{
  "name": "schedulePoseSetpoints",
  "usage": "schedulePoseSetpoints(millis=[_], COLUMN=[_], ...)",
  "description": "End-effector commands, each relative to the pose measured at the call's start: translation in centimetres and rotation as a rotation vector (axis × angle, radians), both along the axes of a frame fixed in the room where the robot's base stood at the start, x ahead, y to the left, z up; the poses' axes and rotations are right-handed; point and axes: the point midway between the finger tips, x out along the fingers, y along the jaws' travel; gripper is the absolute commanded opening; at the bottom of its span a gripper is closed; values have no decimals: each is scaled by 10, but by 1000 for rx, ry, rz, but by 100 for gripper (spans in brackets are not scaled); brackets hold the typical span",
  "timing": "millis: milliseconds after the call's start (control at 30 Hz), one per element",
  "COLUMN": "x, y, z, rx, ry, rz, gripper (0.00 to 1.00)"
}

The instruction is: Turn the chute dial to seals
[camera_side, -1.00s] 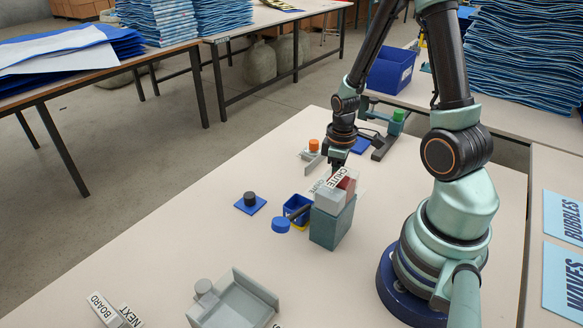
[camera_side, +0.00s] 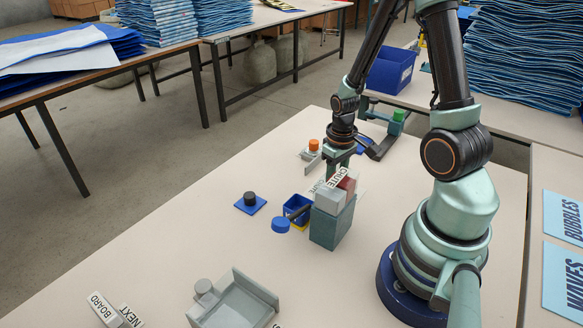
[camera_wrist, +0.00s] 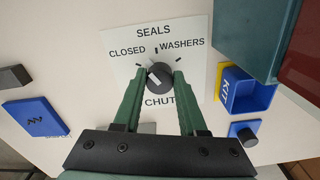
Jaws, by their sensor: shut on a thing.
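The chute dial (camera_wrist: 160,75) is a dark round knob on a white plate (camera_wrist: 196,31) with the words SEALS at the top, CLOSED at upper left, WASHERS at upper right and CHUTE below. A pale mark on the knob appears to lie toward its upper left, the CLOSED side; its exact direction is hard to tell. My gripper (camera_wrist: 160,76) is shut on the dial, one green finger on each side. In the side view, my gripper (camera_side: 338,166) is behind the grey-green box, which hides the dial there.
A grey-green box (camera_side: 331,226) with a CHUTE sign stands right beside the dial. A blue KIT bin (camera_wrist: 247,91) is close by. A blue pad (camera_wrist: 35,117) lies at left in the wrist view. A grey tray (camera_side: 236,300) sits at the table's front.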

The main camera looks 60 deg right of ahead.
Motion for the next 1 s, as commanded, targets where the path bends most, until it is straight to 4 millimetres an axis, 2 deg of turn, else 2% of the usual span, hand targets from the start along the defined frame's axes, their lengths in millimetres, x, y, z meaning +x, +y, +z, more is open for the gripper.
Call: schedulePoseSetpoints(millis=[500, 1000], x=[1, 1], y=[1, 2], z=[1, 1], rx=[0, 0], ry=[0, 0], rz=[-418, -556], gripper=[0, 0])
